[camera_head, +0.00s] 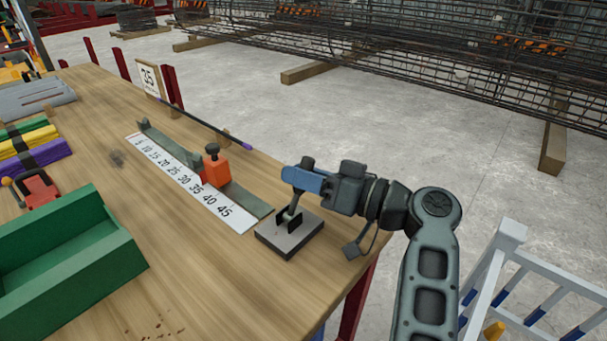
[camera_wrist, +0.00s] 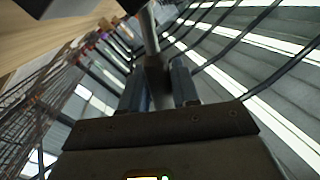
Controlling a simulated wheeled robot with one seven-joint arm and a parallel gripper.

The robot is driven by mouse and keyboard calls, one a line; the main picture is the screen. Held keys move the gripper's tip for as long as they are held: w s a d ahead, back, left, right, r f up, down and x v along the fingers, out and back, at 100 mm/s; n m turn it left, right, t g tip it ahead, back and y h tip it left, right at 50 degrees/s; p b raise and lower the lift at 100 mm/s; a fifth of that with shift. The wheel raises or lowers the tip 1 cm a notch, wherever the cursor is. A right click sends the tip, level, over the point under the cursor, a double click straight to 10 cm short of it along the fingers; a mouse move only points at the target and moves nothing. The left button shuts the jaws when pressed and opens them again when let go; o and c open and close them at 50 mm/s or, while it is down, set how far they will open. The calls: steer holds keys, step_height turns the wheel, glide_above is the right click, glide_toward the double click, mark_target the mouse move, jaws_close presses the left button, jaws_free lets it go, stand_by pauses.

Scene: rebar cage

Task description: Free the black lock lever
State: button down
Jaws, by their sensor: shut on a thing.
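The lock lever (camera_head: 292,207) is a grey bar rising from a black bracket on a grey square base plate (camera_head: 272,243) at the table's right edge. A black knob (camera_head: 307,162) shows at its top end, just above my gripper. My gripper (camera_head: 292,181) reaches in from the right with blue fingers, shut around the upper part of the lever. In the wrist view, a grey rod with a dark part (camera_wrist: 155,75) stands between the two blue fingers (camera_wrist: 160,88). The fingers hide part of the lever in the head view.
A measuring strip (camera_head: 195,182) with an orange stop block (camera_head: 214,170) lies left of the plate. A green tray (camera_head: 65,240) stands at the left front. A white-blue railing (camera_head: 535,280) is at the right. Bare wood lies between tray and strip.

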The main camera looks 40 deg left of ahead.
mark_target(290, 212)
steer(key=shift+s+b, duration=0.1)
steer(key=shift+b, duration=0.3)
steer(key=s+n+b, duration=0.1)
steer(key=n+b, duration=0.1)
steer(key=shift+b, duration=0.3)
steer(key=s+n+h+b, duration=0.1)
steer(key=s+n+b, duration=0.1)
steer(key=n+b, duration=0.1)
steer(key=shift+s+r+t+b, duration=0.1)
steer(key=shift+s+t+b, duration=0.15)
steer(key=shift+b, duration=0.6)
steer(key=s+n+b, duration=0.1)
steer(key=b, duration=0.1)
steer(key=s+n+t+b, duration=0.1)
steer(key=n+b, duration=0.1)
steer(key=s+n+h+b, duration=0.1)
steer(key=n+b, duration=0.1)
steer(key=shift+s+a+f, duration=0.2)
steer(key=shift+s+a, duration=0.05)
steer(key=shift+s, duration=0.15)
steer(key=c, duration=1)
jaws_free()
steer(key=shift+o, duration=0.2)
